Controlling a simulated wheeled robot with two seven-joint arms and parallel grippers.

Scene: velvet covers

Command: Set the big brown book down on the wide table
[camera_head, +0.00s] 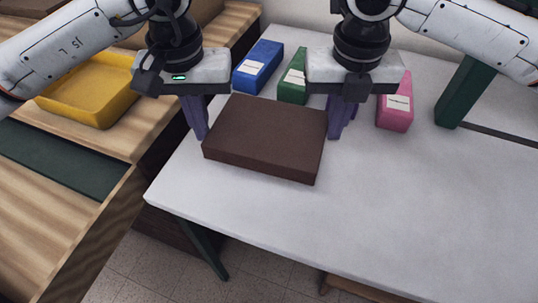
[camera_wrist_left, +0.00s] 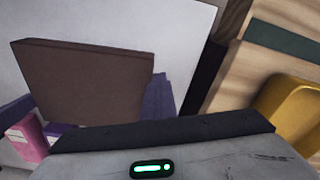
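The big brown book (camera_head: 265,140) lies flat over the left part of the wide white table (camera_head: 420,200). I cannot tell whether it touches the tabletop. My left gripper (camera_head: 200,124) is at the book's left side, its purple fingers close together against that edge. My right gripper (camera_head: 341,120) is at the book's right side, its fingers also close together there. The book sits between the two grippers; neither has its fingers closed around it. The left wrist view also shows the book (camera_wrist_left: 85,80) beside the left purple fingers (camera_wrist_left: 158,95).
A blue (camera_head: 259,66), a green (camera_head: 294,77) and a pink box file (camera_head: 396,105) stand behind on the table. A dark green upright (camera_head: 466,90) is at right. A yellow tray (camera_head: 90,92) sits on the wooden surface at left. The table's front and right are clear.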

